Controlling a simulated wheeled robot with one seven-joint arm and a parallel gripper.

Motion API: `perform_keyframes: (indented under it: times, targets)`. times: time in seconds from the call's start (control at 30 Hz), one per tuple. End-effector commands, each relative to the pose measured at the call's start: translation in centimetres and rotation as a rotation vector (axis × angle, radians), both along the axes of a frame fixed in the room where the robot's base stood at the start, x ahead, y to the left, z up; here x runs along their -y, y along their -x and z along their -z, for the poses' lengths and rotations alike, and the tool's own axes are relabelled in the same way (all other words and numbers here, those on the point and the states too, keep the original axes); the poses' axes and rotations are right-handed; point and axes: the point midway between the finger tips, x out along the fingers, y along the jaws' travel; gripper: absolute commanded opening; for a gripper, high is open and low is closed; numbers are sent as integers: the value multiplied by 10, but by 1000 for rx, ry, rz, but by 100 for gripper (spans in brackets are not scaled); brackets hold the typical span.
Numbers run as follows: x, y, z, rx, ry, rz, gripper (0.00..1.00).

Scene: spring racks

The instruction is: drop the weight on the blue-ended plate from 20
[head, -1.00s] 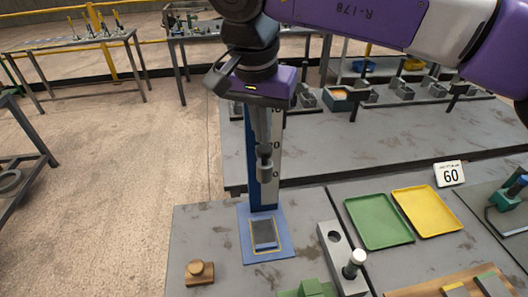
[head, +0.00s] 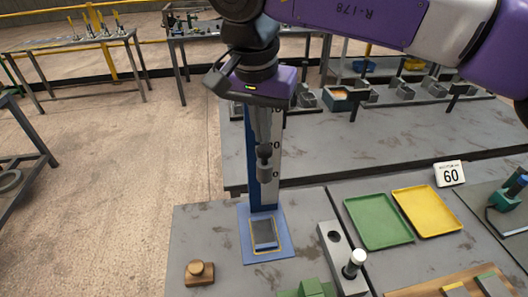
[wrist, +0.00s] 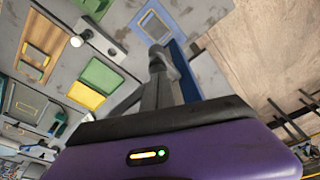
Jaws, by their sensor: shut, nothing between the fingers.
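My gripper (head: 264,150) points straight down in front of an upright blue post with a white number scale (head: 275,150), its tips near the 20 mark. The fingers are together. A small grey cylinder shape (head: 264,172) shows just below the dark fingertips; I cannot tell whether it is the weight or part of the gripper. Below lies a dark plate (head: 264,233) with bluish ends, set in a blue base (head: 283,248). In the wrist view, the fingers (wrist: 157,52) reach toward the blue base and its plate (wrist: 153,24).
A grey block (head: 328,240) with an empty hole and a white-topped peg (head: 356,257) stands right of the base. Green (head: 380,222) and yellow (head: 428,210) trays and a 60 sign (head: 449,174) lie further right.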

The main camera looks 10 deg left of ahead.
Motion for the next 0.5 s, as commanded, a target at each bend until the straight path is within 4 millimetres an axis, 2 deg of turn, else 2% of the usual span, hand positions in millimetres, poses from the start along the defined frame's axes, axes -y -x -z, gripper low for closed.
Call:
perform_keyframes:
  times: [0.5]
  targets:
    - [0,0,25,-1,0,0,0]
